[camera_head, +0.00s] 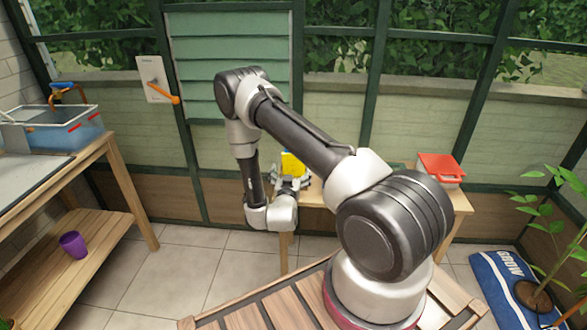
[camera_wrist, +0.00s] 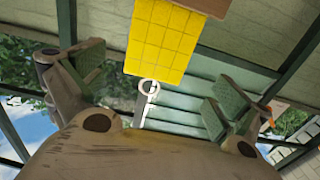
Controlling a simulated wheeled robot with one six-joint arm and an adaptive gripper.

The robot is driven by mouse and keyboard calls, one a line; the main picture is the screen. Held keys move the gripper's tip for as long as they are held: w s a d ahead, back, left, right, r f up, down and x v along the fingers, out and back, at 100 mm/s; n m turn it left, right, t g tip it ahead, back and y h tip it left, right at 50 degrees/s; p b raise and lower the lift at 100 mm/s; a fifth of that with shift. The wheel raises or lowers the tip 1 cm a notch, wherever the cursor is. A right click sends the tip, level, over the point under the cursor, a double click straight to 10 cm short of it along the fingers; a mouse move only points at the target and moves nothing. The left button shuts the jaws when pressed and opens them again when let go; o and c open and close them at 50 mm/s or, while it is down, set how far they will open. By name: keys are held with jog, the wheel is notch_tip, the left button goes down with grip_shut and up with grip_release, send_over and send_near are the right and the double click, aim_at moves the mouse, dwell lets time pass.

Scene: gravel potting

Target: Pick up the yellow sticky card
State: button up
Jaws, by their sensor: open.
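The yellow sticky card (camera_head: 292,163) shows in the head view at the left end of the wooden table, just above my gripper (camera_head: 292,183). In the wrist view the card (camera_wrist: 163,38) is a bright yellow sheet with a grid of lines, at the top centre. A pale ring shows at its lower edge there. My gripper (camera_wrist: 157,88) is open, its two green-padded fingers wide apart to left and right. The card appears between them in the picture, and nothing shows as held. How far the card is from the fingertips I cannot tell.
The small wooden table (camera_head: 455,197) carries a red-lidded container (camera_head: 441,168) at its right. A workbench at left holds a blue tub (camera_head: 65,128), with a purple pot (camera_head: 73,244) on its lower shelf.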

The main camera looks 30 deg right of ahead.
jog(key=x, duration=0.7)
jog(key=shift+w+d+r, duration=0.1)
jog(key=shift+d, duration=0.15)
jog(key=c, duration=0.8)
